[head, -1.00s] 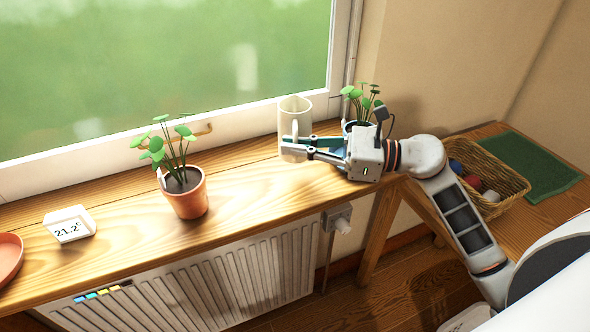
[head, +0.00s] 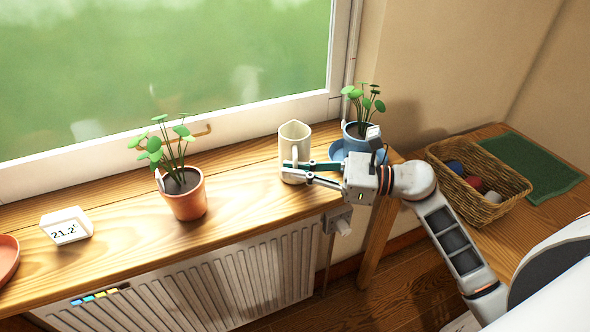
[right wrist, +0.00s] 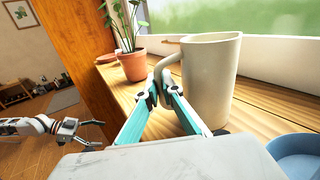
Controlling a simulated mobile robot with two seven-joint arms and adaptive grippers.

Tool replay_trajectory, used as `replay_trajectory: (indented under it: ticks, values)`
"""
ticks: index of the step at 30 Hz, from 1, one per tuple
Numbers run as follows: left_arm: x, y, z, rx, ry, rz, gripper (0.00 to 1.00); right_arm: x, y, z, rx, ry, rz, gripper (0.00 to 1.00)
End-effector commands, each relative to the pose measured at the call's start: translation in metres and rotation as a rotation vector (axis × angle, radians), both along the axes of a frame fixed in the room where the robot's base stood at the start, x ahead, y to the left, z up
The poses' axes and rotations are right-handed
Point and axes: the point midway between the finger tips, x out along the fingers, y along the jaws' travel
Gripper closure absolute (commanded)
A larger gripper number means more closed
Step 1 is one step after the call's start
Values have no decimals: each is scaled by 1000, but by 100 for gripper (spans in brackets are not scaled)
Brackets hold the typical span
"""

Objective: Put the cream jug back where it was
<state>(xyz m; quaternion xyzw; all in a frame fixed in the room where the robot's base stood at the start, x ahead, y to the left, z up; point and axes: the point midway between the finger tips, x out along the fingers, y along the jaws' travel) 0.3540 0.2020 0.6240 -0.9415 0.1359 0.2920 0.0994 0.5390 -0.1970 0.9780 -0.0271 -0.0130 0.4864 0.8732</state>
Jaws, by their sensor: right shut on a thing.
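The cream jug (head: 294,142) is upright over the wooden sill (head: 245,165), between the terracotta plant pot and the blue plant pot. It also shows large in the right wrist view (right wrist: 212,85). My right gripper (head: 292,172) reaches in from the right and is shut on the jug's handle (right wrist: 168,68). I cannot tell whether the jug's base touches the sill. My left gripper (right wrist: 93,134) shows only in the right wrist view, at the lower left, with its fingers apart and empty, away from the jug.
A terracotta pot (head: 188,200) with a plant stands left of the jug. A thermometer display (head: 67,226) sits farther left. The window (head: 150,70) is behind; a radiator (head: 200,285) is below.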

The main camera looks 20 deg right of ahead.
Motion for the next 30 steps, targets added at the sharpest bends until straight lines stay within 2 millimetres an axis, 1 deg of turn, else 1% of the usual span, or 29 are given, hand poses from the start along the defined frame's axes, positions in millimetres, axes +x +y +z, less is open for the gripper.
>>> replay_trajectory:
  ticks: [1,2,3,12,17,20,27,30]
  values:
    - [-1,0,-4,1,3,0,21,0,0,-2,0,-1,0,100]
    - [-1,0,-3,2,3,0,21,0,0,-2,1,1,0,86]
    - [-1,0,-2,3,2,-1,21,0,0,-2,1,1,0,77]
    - [0,1,-1,3,1,0,21,0,0,-1,1,1,0,77]
    - [1,0,5,1,-4,1,21,-1,-1,4,-1,1,0,77]
    - [0,0,-1,-1,-2,1,21,-9,-15,-2,-3,6,-1,77]
    - [-4,1,-16,6,11,-2,21,-36,-57,-3,-4,6,0,77]
    - [-4,2,-18,12,11,-3,21,-46,-74,-2,-2,7,0,77]
